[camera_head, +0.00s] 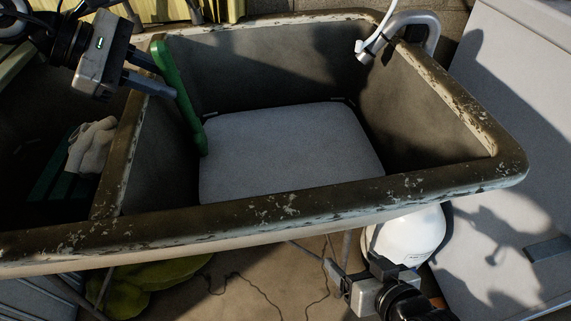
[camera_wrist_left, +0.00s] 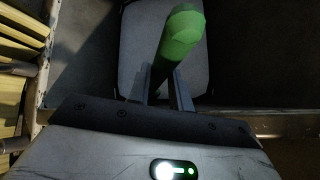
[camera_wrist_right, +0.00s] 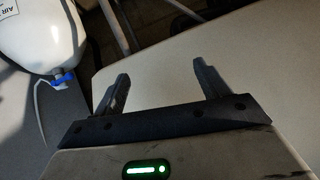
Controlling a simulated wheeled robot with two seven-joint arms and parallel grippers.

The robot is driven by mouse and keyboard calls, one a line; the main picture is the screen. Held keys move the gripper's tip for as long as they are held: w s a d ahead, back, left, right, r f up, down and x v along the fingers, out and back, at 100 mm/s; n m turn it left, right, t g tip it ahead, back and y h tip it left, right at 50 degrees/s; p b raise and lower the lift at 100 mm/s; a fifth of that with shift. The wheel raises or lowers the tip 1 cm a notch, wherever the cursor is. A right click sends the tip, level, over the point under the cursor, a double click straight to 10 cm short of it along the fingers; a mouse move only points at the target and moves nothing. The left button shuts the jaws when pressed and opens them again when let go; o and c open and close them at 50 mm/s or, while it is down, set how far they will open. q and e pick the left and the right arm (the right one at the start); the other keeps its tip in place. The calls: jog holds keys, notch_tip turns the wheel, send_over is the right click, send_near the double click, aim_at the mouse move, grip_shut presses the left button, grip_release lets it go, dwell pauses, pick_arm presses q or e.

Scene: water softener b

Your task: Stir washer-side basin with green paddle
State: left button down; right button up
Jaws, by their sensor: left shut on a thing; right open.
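The green paddle (camera_head: 177,92) slants down into the right-hand basin of a worn double sink, along its divider side. Its lower end is at the left edge of a pale grey, flat surface (camera_head: 285,150) on the basin floor. My left gripper (camera_head: 158,76) is shut on the paddle's upper part, above the divider. In the left wrist view the paddle (camera_wrist_left: 180,42) rises between the fingers. My right gripper (camera_head: 337,278) is open and empty, outside the sink's front edge. The right wrist view shows its fingers (camera_wrist_right: 160,80) apart with nothing between.
The left basin holds gloves (camera_head: 92,143) and a dark green slatted thing (camera_head: 55,172). A faucet (camera_head: 385,38) with a white hose is at the back right. A white tank (camera_head: 408,238) stands beside my right gripper. A pale appliance (camera_head: 515,215) is at right.

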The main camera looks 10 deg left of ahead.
pick_arm(q)
jog(key=s+d+r+m+g+h+p, duration=0.1)
jog(key=s+d+r+m+g+h, duration=0.1)
jog(key=d, duration=0.7)
jog(key=s+d+r+m+g+h, duration=0.1)
jog(key=d+r+m+g+h, duration=0.15)
jog(key=d, duration=0.55)
pick_arm(e)
jog(key=shift+m+t+h, duration=0.5)
jog(key=shift+t+h, duration=0.1)
jog(key=shift+t, duration=0.2)
jog(key=shift+s+d+r+p, duration=0.1)
jog(key=shift+d+r+p, duration=0.4)
jog(key=shift+r+p, duration=1.75)
jog(key=shift+s+d+r+p, duration=0.15)
jog(key=shift+d+r+p, duration=0.3)
jog(key=shift+r+p, duration=1.8)
jog(key=shift+s+d+r+p, duration=0.1)
jog(key=shift+d+r+p, duration=0.4)
jog(key=shift+r+p, duration=1.75)
pick_arm(q)
notch_tip(320, 180, up, 20)
jog(key=shift+w+a+n+t+b, duration=0.3)
jog(key=shift+w+a+n+t, duration=0.15)
pick_arm(e)
jog(key=shift+r, duration=0.2)
